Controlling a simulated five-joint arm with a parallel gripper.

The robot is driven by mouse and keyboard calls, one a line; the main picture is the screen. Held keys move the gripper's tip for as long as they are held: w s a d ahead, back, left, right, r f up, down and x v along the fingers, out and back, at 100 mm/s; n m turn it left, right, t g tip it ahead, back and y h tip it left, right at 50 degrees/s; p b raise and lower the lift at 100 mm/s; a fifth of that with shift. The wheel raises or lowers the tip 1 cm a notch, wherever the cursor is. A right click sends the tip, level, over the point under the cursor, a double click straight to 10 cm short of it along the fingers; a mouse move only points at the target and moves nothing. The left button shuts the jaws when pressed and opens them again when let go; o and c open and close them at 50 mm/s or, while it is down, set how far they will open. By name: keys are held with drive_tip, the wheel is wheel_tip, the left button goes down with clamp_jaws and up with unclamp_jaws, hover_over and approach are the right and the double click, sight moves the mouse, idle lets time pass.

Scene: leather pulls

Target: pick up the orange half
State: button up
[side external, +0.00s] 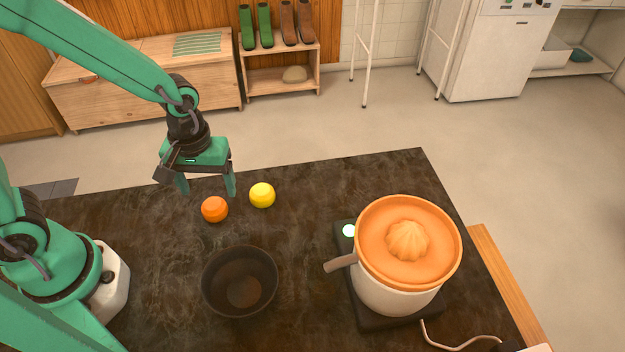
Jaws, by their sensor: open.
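The orange half (215,209) is a small orange dome on the dark stone countertop (310,200), left of a similar yellow one. My gripper (206,190) is open and empty, pointing down. In the side external view its two fingers show just above and behind the orange half, one to its upper left and one to its upper right. Its exact height over the counter is hard to tell. I cannot see the gripper touching the orange half.
A yellow half (262,195) sits close to the right of the orange one. A dark empty bowl (240,282) stands in front. A juicer with an orange reamer top (408,242) and a spout stands at right, its cord trailing. The counter's back middle is clear.

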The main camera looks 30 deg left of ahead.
sight(213, 201)
drive_tip(key=shift+f, duration=0.25)
drive_tip(key=shift+f, duration=0.2)
drive_tip(key=shift+f, duration=2.4)
drive_tip(key=c, duration=1.2)
